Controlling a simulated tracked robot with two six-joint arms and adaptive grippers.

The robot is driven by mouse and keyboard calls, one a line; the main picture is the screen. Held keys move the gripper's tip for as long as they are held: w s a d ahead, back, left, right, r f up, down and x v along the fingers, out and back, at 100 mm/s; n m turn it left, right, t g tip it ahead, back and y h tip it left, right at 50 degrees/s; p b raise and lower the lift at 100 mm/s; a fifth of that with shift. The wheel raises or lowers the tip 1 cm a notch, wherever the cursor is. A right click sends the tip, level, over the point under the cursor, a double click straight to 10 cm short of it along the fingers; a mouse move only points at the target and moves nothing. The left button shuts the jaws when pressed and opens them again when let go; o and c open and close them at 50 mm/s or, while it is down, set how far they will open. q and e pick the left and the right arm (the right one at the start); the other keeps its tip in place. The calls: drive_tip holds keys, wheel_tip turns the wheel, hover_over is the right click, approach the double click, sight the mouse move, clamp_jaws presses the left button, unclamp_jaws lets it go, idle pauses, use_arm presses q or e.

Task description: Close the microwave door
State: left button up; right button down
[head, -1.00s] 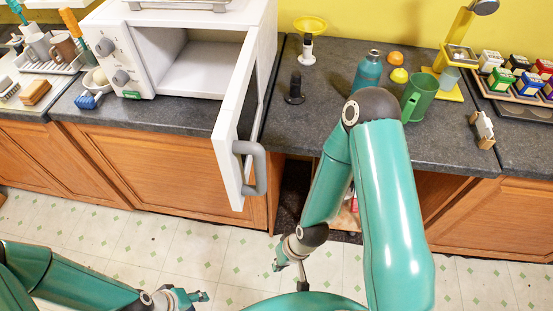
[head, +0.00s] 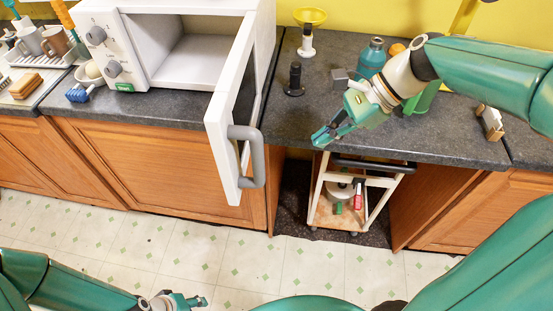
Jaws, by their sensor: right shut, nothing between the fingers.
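The white microwave (head: 132,50) stands on the dark counter at the upper left, its cavity visible and empty. Its door (head: 228,118) is hinged on the right side and stands wide open, jutting out past the counter's front edge. The grey door handle (head: 256,158) is on the door's outer face, to the right. My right gripper (head: 322,136) is shut and empty, over the counter's front edge to the right of the door and apart from the handle. My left gripper (head: 197,301) is low at the bottom, far from the door; its fingers are too small to read.
A black pepper mill (head: 294,80), a yellow-topped stand (head: 307,38) and a teal bottle (head: 371,58) stand on the counter right of the microwave. A wooden-shelved cart (head: 325,212) sits in the gap under the counter. The floor in front is clear.

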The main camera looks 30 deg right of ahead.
drive_tip(key=s+r+m+y, duration=0.15)
drive_tip(key=s+r, duration=0.25)
drive_tip(key=r, duration=0.4)
drive_tip(key=a+r+x, duration=0.1)
drive_tip(key=x, duration=1.1)
drive_tip(key=shift+w+a, duration=0.35)
drive_tip(key=shift+a, duration=0.1)
drive_tip(key=shift+h, duration=0.25)
